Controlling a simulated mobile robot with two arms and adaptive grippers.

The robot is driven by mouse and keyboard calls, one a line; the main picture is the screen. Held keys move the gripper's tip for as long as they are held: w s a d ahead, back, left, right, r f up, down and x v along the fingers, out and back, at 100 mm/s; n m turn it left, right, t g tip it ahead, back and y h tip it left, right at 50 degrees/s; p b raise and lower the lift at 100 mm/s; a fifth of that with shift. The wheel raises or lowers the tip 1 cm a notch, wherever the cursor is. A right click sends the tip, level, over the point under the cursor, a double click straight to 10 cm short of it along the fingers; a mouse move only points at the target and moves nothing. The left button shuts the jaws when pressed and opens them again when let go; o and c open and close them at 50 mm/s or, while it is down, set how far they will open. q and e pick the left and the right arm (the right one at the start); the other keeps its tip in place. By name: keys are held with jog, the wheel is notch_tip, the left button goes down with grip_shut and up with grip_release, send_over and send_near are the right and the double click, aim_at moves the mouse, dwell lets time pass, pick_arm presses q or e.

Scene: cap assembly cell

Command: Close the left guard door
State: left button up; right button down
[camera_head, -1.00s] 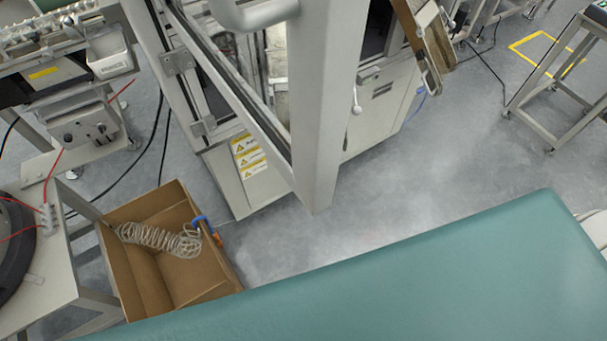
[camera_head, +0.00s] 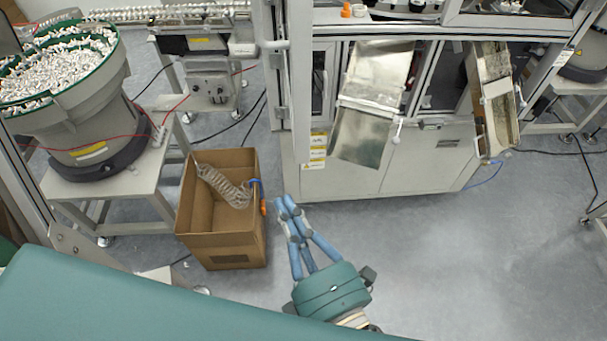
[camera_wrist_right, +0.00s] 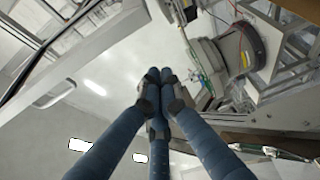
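The left guard door (camera_head: 299,90) appears as a narrow light-grey upright at the left front of the machine. It looks nearly edge-on, and I cannot tell how far it stands open. My right gripper (camera_head: 285,203) reaches up from the bottom of the head view, over the floor in front of the machine and just right of the cardboard box. Its blue fingers are drawn together with nothing visible between them. The wrist view also shows the fingertips (camera_wrist_right: 160,76) together, pointing away, with a light-grey framed panel at the upper left. My left gripper is out of view.
The cardboard box (camera_head: 217,240) with a coiled hose stands left of my right gripper. A bowl feeder (camera_head: 85,120) is at the left. Metal chutes (camera_head: 362,135) hang on the machine front. Floor (camera_head: 440,245) to the right is clear. A teal surface (camera_head: 130,310) fills the lower left.

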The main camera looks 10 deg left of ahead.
jog(key=w+a, duration=0.2)
jog(key=w, duration=0.7)
jog(key=shift+w+a+r+p, duration=0.15)
jog(key=shift+w+r+p, duration=0.15)
jog(key=shift+r+p, duration=0.1)
jog(key=shift+f, duration=0.1)
